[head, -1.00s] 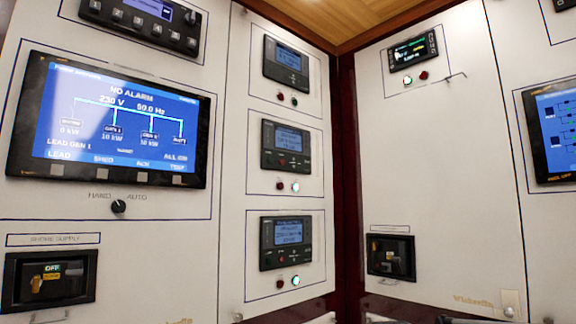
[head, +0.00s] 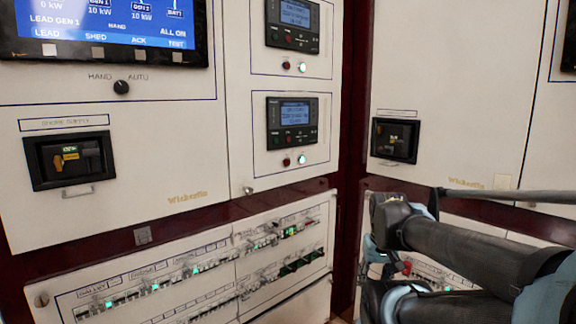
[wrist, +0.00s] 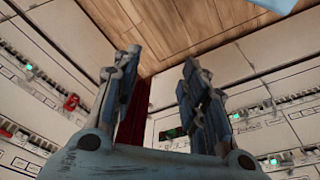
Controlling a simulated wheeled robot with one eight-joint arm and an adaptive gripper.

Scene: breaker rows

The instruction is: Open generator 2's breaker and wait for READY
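Rows of breakers (head: 205,265) run along the lower left panel, with several green lights lit and labels too small to read for sure. I cannot tell which breaker is generator 2's. Two generator controllers, an upper one (head: 292,24) and a lower one (head: 292,122), have lit blue screens too small to read. Each has a red and a green-white lamp below it. The main screen (head: 105,25) shows GEN 2 at 10 kW. My gripper (wrist: 160,65) is open and empty in the wrist view, with breaker strips beyond it on both sides. My arm fills the lower right of the head view.
A HAND/AUTO knob (head: 121,87) sits under the main screen. The shore supply switch (head: 70,160) is below it. Another rotary switch (head: 395,140) is on the right wall. A red item (wrist: 71,101) stands out on the left strip in the wrist view.

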